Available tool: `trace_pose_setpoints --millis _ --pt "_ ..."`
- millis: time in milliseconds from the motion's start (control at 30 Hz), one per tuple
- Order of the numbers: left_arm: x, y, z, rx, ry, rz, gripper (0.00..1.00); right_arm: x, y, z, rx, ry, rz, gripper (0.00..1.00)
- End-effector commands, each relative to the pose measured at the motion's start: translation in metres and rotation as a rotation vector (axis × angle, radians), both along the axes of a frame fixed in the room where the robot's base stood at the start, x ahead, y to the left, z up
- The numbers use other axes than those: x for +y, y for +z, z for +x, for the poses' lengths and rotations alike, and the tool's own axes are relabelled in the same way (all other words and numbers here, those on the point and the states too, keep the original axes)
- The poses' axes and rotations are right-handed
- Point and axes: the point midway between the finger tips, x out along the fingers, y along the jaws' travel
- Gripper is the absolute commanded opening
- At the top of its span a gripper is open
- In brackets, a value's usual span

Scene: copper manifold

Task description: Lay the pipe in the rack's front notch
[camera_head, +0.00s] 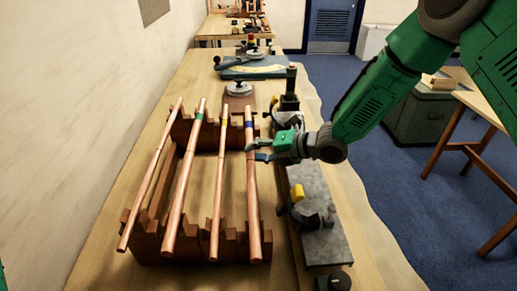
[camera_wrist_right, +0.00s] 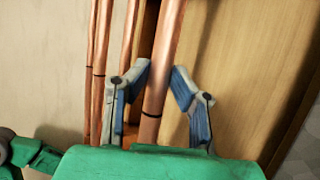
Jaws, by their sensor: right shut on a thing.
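A brown notched rack (camera_head: 147,243) stands on the bench. Several long copper pipes lie lengthwise across its near and far notched ends. The rightmost pipe (camera_head: 253,205) has a blue band near its far end and lies over the rack's right side; I cannot tell whether it rests fully in its notches. My right gripper (camera_head: 253,150) reaches it from the right, just nearer than the blue band, and is shut on it. In the right wrist view the fingers (camera_wrist_right: 160,78) stand on both sides of this pipe (camera_wrist_right: 163,65). My left gripper is not in view.
The other pipes are a green-banded pipe (camera_head: 184,190), a yellow-banded pipe (camera_head: 219,190) and a thin leftmost pipe (camera_head: 150,175). A grey slab (camera_head: 322,240) with clamp-like tools lies right of the rack. A wall borders the left. A round-topped fixture (camera_head: 239,89) stands behind.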

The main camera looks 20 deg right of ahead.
Motion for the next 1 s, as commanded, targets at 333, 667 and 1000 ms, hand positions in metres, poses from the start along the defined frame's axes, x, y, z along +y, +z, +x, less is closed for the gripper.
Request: trace_pose_setpoints --millis 333,667,1000 --pt "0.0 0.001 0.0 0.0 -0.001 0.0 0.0 -0.004 0.002 -0.001 -0.005 0.006 0.015 0.44" --pt "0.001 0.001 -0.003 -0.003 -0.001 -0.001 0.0 -0.015 0.01 -0.011 -0.006 0.004 0.011 0.44" --pt "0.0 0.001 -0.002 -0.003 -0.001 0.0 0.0 -0.067 0.037 -0.051 -0.005 0.003 0.015 0.44"
